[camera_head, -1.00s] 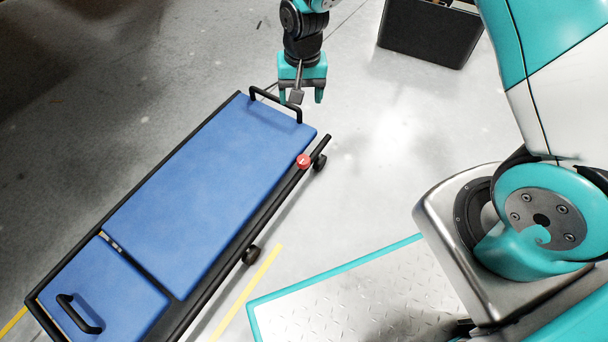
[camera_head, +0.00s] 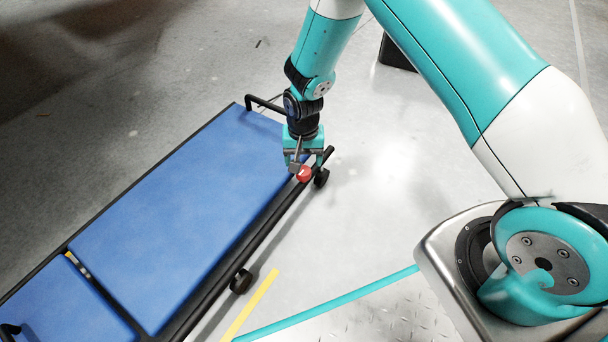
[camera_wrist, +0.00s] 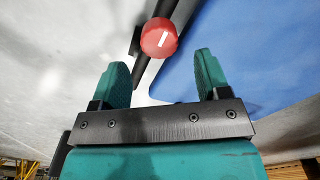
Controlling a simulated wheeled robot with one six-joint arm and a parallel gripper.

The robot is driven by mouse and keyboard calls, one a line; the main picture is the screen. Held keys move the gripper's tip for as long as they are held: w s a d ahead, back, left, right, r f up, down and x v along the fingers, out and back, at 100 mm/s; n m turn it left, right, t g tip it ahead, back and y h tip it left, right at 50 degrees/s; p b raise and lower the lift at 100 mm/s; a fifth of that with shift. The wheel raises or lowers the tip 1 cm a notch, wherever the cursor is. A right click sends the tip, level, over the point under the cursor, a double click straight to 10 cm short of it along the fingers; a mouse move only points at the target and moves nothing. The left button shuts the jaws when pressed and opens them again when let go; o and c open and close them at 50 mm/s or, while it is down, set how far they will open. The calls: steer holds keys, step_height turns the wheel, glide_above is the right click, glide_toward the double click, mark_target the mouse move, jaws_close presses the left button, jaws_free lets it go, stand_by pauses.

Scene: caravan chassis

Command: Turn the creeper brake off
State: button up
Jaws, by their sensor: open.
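The creeper (camera_head: 165,225) is a long blue padded board on a black frame with small black wheels. Its brake is a red round knob (camera_head: 304,174) with a white mark, on the frame's right rail near the far end. In the wrist view the red knob (camera_wrist: 159,38) shows ahead of the fingertips, roughly midway between them, its white line tilted slightly from upright. My gripper (camera_head: 307,167) is at the knob in the head view, pointing down, with teal fingers. In the wrist view my gripper (camera_wrist: 158,62) is open and empty, and no finger visibly touches the knob.
A black handle bar (camera_head: 262,103) stands up at the creeper's far end, close behind my gripper. A black caster (camera_head: 321,177) sits beside the knob. A dark box (camera_head: 394,52) stands on the floor at the back.

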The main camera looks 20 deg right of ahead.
mark_target(303, 169)
steer(key=shift+f+b, duration=0.85)
steer(key=shift+f, duration=1.15)
steer(key=c, duration=0.9)
